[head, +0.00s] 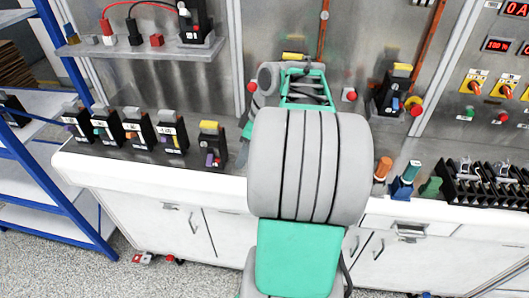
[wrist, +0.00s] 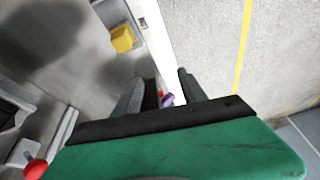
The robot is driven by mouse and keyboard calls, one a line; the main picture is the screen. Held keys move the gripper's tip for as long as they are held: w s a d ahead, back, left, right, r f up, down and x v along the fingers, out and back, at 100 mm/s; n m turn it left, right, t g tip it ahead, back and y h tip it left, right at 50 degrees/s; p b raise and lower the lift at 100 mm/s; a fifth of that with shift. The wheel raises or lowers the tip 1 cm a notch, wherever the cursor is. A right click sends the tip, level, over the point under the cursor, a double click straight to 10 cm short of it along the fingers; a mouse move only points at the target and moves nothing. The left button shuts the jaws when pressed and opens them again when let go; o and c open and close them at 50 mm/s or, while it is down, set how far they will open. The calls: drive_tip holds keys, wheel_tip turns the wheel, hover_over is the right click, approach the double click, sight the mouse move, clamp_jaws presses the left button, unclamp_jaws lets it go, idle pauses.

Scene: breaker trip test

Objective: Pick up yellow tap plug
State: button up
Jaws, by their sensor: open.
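I cannot make out for certain which thing is the yellow tap plug. A small yellow block (wrist: 122,38) shows in the wrist view, up and to the left of my gripper (wrist: 162,88), apart from it. My gripper is open; a small purple-ended thing (wrist: 167,100) shows between or behind its fingers, and I cannot tell whether they touch it. In the head view, yellow tops show on a dark device at the left (head: 210,125) and on another at the right (head: 402,68). My own arm hides the middle of the bench and my gripper's fingertips there.
Several dark breaker units (head: 137,128) stand in a row at the bench's left. An orange plug (head: 383,168), a blue-based plug (head: 403,183) and a green one (head: 430,187) stand right of my arm. A black terminal rack (head: 490,185) is at the far right. A shelf (head: 140,46) juts out above.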

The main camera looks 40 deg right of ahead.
drive_tip(key=s+d+r+n, duration=0.1)
drive_tip(key=s+d+r, duration=0.15)
drive_tip(key=d, duration=0.45)
drive_tip(key=shift+n, duration=0.3)
drive_tip(key=x, duration=0.2)
drive_tip(key=s+p+x, duration=0.1)
drive_tip(key=x, duration=0.5)
drive_tip(key=shift+s+d+f+p, duration=0.15)
drive_tip(key=shift+d+f+p, duration=0.2)
drive_tip(key=shift+f, duration=0.2)
drive_tip(key=shift+c, duration=0.6)
clamp_jaws()
